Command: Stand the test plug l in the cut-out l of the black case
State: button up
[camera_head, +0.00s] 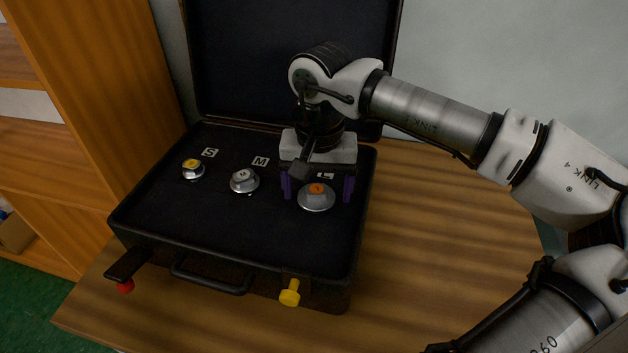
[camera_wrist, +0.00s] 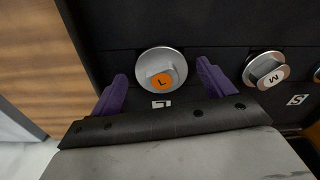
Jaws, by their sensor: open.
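The test plug l (camera_head: 316,199) has a wide silver flange and an orange top marked L. It stands upright at the right of the black case (camera_head: 230,235), next to the L label (camera_head: 325,175). Its flange appears to sit on the dark foam and hides cut-out l beneath it. My gripper (camera_head: 317,190) is open, its purple fingers on either side of the plug. In the wrist view the plug (camera_wrist: 162,72) lies between the two spread fingers (camera_wrist: 161,72), with visible gaps on both sides.
The M plug (camera_head: 244,181) and the yellow-topped S plug (camera_head: 193,169) stand to the left in the same case. The open lid (camera_head: 250,60) rises behind. The case rests on a wooden table (camera_head: 440,235), clear at right. A wooden shelf (camera_head: 110,80) is at left.

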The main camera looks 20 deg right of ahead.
aim_at(318, 191)
notch_tip(318, 191, up, 12)
jog(key=shift+f+b, duration=0.2)
jog(key=shift+b, duration=0.2)
jog(key=shift+d, duration=0.1)
jog(key=shift+s+f, duration=0.1)
